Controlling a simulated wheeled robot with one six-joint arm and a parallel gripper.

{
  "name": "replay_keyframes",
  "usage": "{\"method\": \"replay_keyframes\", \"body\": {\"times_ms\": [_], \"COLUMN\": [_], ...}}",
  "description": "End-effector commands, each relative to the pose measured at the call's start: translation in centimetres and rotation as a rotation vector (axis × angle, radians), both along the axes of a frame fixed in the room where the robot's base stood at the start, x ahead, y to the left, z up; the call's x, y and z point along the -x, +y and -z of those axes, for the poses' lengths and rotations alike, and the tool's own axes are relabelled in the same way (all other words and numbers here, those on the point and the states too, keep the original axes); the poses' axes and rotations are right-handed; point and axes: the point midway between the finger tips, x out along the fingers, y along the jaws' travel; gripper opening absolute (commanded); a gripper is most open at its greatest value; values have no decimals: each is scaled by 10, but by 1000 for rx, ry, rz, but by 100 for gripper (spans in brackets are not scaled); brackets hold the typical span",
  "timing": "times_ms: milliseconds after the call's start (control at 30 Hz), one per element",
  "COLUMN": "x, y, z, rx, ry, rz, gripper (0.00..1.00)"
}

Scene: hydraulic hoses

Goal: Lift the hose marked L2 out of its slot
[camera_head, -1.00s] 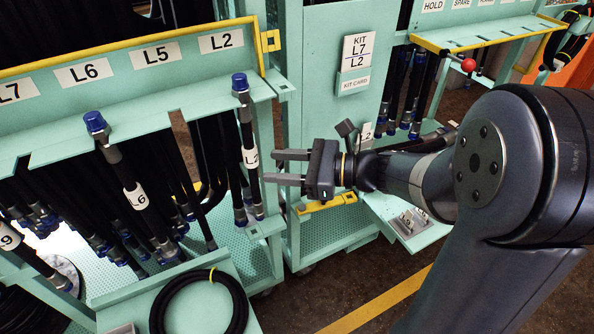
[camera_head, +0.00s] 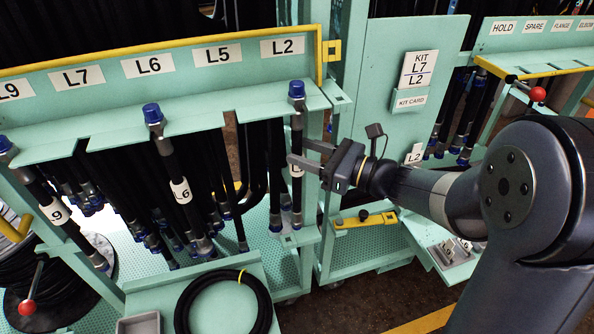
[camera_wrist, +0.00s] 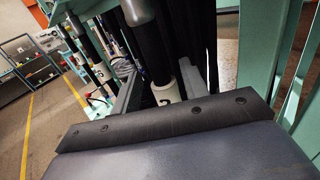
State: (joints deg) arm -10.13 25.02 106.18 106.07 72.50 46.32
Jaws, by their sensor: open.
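The L2 hose (camera_head: 297,123) hangs upright in the rack slot under the L2 sign (camera_head: 282,47), its blue cap (camera_head: 297,89) above the shelf edge. Its white tag (camera_head: 296,170) is partly hidden by a finger. My gripper (camera_head: 297,150) reaches in from the right, below the shelf, with its fingers at the hose just above the tag. In the wrist view, the hose's tag (camera_wrist: 165,92) shows between the two fingers of my gripper (camera_wrist: 161,76). The jaws are open, with the hose between them and not clamped.
The L6 hose (camera_head: 168,155) hangs to the left; the slot under L5 is empty at the front. A kit panel (camera_head: 419,75) stands right of the rack. A coiled hose (camera_head: 223,304) lies on the shelf below. More dark hoses hang behind.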

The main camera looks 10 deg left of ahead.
Motion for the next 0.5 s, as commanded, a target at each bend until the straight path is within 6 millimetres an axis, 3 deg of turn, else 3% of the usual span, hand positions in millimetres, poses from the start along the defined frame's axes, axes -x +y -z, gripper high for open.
{"method": "replay_keyframes", "body": {"times_ms": [200,433,500], "x": [-5,-5,-5], "y": [22,23,23], "z": [0,0,0], "rx": [1,1,1], "ry": [1,0,0], "rz": [-1,1,1], "gripper": [42,42,37]}}
